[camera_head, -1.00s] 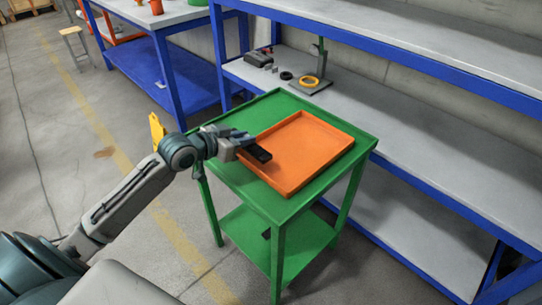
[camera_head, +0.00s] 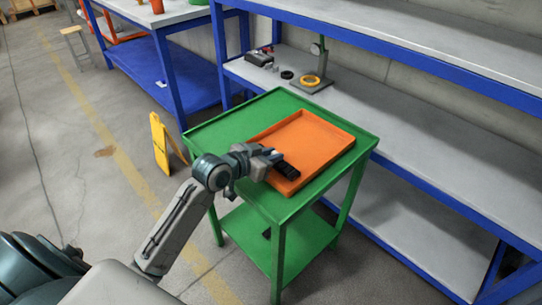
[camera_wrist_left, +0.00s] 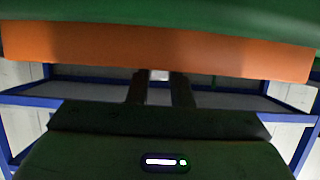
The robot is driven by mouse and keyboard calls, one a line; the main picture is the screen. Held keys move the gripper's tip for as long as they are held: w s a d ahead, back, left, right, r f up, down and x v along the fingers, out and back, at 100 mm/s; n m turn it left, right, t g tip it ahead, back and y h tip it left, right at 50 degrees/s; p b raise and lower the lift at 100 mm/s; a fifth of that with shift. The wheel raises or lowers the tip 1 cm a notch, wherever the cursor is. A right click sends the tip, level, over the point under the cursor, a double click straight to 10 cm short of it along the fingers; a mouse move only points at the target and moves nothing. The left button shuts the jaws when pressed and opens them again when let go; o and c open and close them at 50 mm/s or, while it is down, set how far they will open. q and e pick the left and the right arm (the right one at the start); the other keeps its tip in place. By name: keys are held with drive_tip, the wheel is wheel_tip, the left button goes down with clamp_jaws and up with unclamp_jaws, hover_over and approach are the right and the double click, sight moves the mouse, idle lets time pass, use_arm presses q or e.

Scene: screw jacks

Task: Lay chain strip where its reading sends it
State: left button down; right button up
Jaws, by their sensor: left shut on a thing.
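My left gripper (camera_head: 275,160) is shut on a small dark piece, which I take to be the chain strip (camera_head: 287,171). It holds the piece over the near left edge of the orange tray (camera_head: 308,142). Whether the piece touches the tray cannot be told. In the left wrist view the two dark fingers (camera_wrist_left: 160,88) are close together with a small pale patch between them, and the orange tray wall (camera_wrist_left: 200,52) crosses above. The strip's links and any reading are too small to make out. My right gripper is not in view.
The tray lies on a green cart (camera_head: 222,130) with a lower shelf. Behind is a blue-framed bench (camera_head: 420,140) holding a gauge stand (camera_head: 318,60), a yellow ring (camera_head: 311,81), a black ring (camera_head: 287,74) and a dark box (camera_head: 260,58). A yellow floor sign (camera_head: 160,143) stands at left.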

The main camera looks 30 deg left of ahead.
use_arm(q)
drive_tip(key=c, duration=1.3)
unclamp_jaws()
drive_tip(key=shift+f, duration=0.1)
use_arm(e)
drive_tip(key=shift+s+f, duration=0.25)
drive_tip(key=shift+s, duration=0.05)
use_arm(q)
drive_tip(key=p+v, duration=0.1)
drive_tip(key=v, duration=0.9)
drive_tip(key=shift+p, duration=0.35)
drive_tip(key=shift+v, duration=1.05)
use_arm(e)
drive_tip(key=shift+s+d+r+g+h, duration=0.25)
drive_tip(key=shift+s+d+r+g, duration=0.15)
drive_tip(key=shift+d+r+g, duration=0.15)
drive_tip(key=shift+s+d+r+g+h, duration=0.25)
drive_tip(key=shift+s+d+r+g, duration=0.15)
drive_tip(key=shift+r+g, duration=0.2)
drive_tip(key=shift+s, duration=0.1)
